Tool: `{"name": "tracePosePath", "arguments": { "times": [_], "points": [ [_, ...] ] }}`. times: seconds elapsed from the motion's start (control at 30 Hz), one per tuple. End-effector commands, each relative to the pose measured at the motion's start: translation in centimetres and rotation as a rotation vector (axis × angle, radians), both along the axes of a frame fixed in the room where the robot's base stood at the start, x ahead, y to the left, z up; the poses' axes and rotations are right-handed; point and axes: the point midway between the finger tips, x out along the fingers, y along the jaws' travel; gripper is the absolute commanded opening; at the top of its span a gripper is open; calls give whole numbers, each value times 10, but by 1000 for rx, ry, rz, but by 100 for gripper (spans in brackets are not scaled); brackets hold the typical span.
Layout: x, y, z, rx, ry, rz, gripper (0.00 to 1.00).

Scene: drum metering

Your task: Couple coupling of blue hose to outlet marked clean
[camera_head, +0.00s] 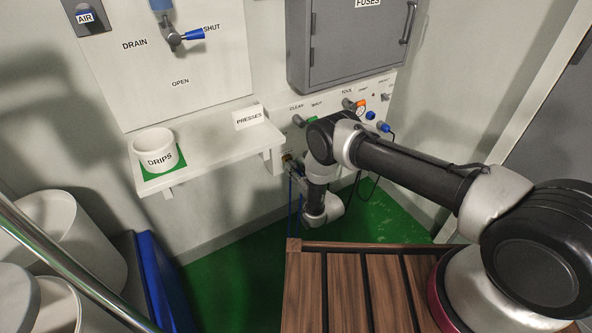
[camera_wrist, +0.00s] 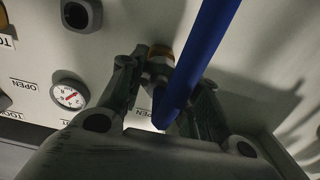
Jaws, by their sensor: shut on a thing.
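My gripper (camera_wrist: 165,100) is shut on a grey metal coupling (camera_wrist: 157,72) at the end of the thick blue hose (camera_wrist: 205,45). The hose crosses the wrist view in front of one finger. A brass-coloured fitting (camera_wrist: 160,50) shows just beyond the coupling, against the wall; I cannot tell whether they touch. In the head view, my gripper (camera_head: 289,165) is low at the wall panel, below the CLEAN label (camera_head: 296,107), and the blue hose (camera_head: 290,200) hangs beneath it. My arm hides part of the panel, and no outlet label is readable beside the fitting.
A round gauge (camera_wrist: 68,96) and a dark round port (camera_wrist: 76,14) are on the wall beside my gripper. A shelf (camera_head: 210,148) with a DRIPS pot (camera_head: 157,149) juts out to the left. A grey fuse cabinet (camera_head: 350,45) hangs above. A slatted wooden surface (camera_head: 345,290) is in front.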

Motion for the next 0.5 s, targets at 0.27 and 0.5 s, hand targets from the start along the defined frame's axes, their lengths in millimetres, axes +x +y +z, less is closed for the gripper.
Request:
{"name": "tracePosePath", "arguments": {
  "times": [0.27, 0.5],
  "points": [
    [6, 4, 1, 2, -2, 0, 0],
    [11, 7, 1, 1, -2, 0, 0]
  ]
}}
